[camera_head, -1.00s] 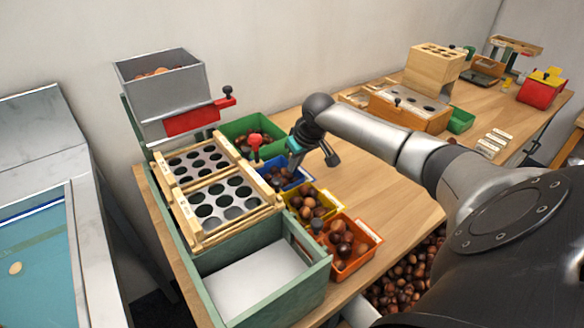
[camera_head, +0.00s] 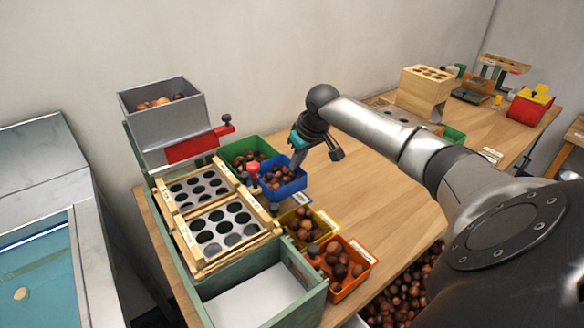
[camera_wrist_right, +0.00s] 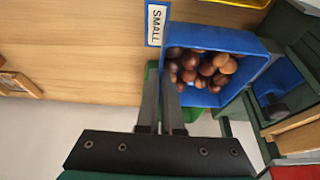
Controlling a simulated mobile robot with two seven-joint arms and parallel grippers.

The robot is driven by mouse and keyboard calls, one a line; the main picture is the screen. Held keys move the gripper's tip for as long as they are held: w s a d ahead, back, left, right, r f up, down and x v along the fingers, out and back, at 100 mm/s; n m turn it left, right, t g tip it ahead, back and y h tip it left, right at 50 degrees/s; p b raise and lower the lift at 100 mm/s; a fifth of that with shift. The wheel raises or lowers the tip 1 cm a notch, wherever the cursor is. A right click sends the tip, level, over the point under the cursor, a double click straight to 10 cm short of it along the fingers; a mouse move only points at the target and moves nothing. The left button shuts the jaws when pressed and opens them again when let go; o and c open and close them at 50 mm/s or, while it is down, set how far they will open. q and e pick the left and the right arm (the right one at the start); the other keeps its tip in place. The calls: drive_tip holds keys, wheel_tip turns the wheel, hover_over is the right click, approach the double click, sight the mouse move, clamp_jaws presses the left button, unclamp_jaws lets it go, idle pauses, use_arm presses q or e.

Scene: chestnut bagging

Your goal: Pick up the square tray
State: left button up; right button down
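Several small trays of chestnuts stand along the right side of the green wooden stand, and I cannot tell for certain which the task calls square. The blue tray (camera_head: 293,190) is nearest my right gripper (camera_head: 303,158). In the right wrist view the blue tray (camera_wrist_right: 257,60) has a "SMALL" label and brown chestnuts inside. The yellow tray (camera_head: 325,232), orange tray (camera_head: 345,292) and green tray (camera_head: 262,147) also hold chestnuts. My left gripper is not in view.
A wooden frame with hole plates (camera_head: 222,226) stands left of the trays, below a grey hopper (camera_head: 170,122). A red knob (camera_head: 253,168) rises near the blue tray. Loose chestnuts lie below the front edge.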

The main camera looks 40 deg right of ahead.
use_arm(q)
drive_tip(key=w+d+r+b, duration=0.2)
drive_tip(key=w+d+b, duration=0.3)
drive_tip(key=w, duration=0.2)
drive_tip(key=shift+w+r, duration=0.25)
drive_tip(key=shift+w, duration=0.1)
use_arm(e)
drive_tip(key=s+d, duration=0.2)
drive_tip(key=d, duration=1.6)
drive_tip(key=shift+f, duration=0.1)
